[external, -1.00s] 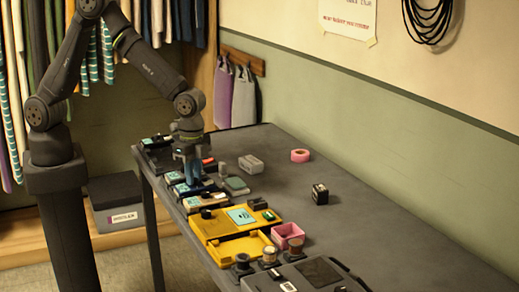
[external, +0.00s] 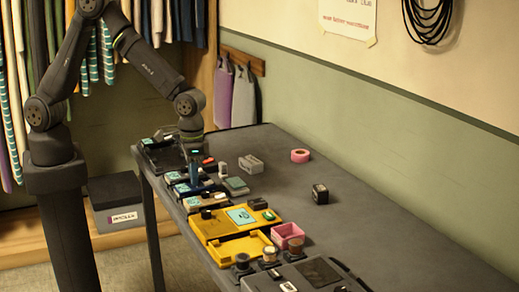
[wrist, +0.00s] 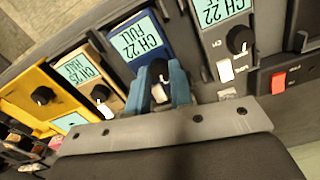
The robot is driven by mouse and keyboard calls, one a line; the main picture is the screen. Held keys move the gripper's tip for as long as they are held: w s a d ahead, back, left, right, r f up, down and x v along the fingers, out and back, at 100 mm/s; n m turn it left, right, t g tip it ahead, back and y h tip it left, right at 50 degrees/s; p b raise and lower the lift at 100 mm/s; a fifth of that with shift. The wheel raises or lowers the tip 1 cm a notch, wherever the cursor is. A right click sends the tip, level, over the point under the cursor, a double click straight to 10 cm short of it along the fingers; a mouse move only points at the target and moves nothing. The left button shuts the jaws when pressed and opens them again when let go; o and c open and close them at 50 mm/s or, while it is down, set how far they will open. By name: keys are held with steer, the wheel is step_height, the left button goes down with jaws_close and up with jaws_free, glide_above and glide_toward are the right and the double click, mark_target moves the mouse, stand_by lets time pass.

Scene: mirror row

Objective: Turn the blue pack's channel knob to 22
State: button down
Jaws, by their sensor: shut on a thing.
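The blue pack (wrist: 128,66) lies on the table with its display (wrist: 142,38) facing up. The display reads CH 22, with a second line that looks like FULL. My gripper (wrist: 160,88) is over the pack's lower part, its blue fingers shut on the channel knob (wrist: 160,92), which shows between them with a white mark. In the external view my gripper (external: 194,172) is down at the blue pack (external: 184,190), and the knob is hidden there.
A grey pack (wrist: 250,70) reading CH 22 is on the right in the wrist view, with a black knob and white switch. A tan pack (wrist: 112,96) and a yellow pack (wrist: 22,88) are to the left. Open table (external: 370,230) extends toward the wall.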

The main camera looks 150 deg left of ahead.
steer(key=shift+n, duration=0.6)
steer(key=c, duration=1.3)
jaws_free()
steer(key=shift+o, duration=0.2)
step_height(320, 180, up, 18)
steer(key=shift+f, duration=0.25)
steer(key=shift+f, duration=0.1)
step_height(320, 180, down, 17)
steer(key=shift+f, duration=0.15)
